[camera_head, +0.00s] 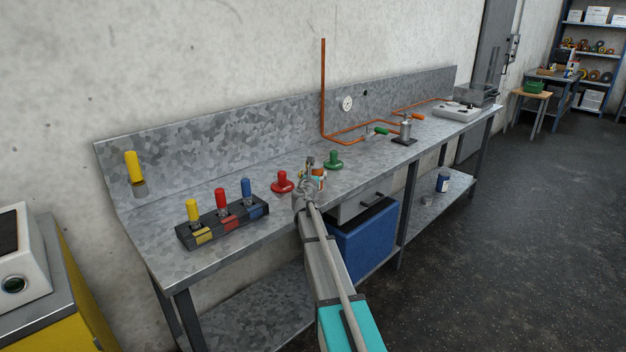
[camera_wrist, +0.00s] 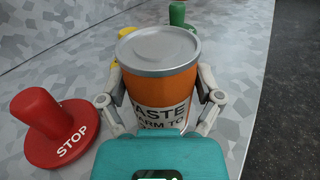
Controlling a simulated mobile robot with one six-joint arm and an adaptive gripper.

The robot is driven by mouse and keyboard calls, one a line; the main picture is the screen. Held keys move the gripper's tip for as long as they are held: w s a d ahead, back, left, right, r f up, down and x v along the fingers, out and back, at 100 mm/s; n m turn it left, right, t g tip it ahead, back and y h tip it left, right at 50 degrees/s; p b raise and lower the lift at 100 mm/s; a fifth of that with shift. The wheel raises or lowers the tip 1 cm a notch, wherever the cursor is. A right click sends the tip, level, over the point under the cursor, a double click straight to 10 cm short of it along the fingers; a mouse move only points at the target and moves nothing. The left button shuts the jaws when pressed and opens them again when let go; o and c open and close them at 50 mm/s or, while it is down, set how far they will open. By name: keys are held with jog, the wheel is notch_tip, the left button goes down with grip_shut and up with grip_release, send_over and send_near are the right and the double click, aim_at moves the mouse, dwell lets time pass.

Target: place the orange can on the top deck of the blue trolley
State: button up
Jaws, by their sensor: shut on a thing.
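The orange can (camera_wrist: 158,82) has a silver lid and a white label with dark lettering. In the wrist view it stands upright between the two fingers of my gripper (camera_wrist: 160,108), which is shut on it. In the head view my gripper (camera_head: 312,180) is over the front part of the metal workbench (camera_head: 375,165). Only a little of the orange can (camera_head: 319,172) shows there, behind the gripper. I cannot tell whether the can touches the bench top. No blue trolley is seen in either view.
A red STOP button (camera_head: 282,181) is close left of the gripper, and a green button (camera_head: 333,159) is just behind. A block with yellow, red and blue handles (camera_head: 222,222) sits further left. Copper pipes (camera_head: 324,90) rise at the back. The dark floor at right (camera_head: 520,220) is clear.

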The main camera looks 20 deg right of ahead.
jog(key=shift+r, duration=0.2)
notch_tip(320, 180, up, 2)
jog(key=p, duration=0.2)
jog(key=shift+r+p, duration=0.1)
jog(key=shift+p, duration=0.2)
jog(key=s+a+r+p, duration=0.1)
jog(key=s+r+p, duration=0.2)
jog(key=s, duration=0.1)
jog(key=s+a+r+p, duration=0.1)
jog(key=s+r+p, duration=0.3)
jog(key=s, duration=0.1)
jog(key=s+a+r+p, duration=0.1)
jog(key=s+r+p, duration=0.2)
jog(key=s, duration=0.1)
jog(key=shift+s+a+r, duration=0.2)
jog(key=shift+s+a, duration=0.05)
jog(key=shift+s, duration=0.05)
dwell(0.3)
notch_tip(320, 180, up, 5)
jog(key=p, duration=0.5)
jog(key=shift+w+r+p, duration=0.15)
jog(key=shift+p, duration=0.2)
jog(key=shift+a, duration=0.1)
dwell(0.6)
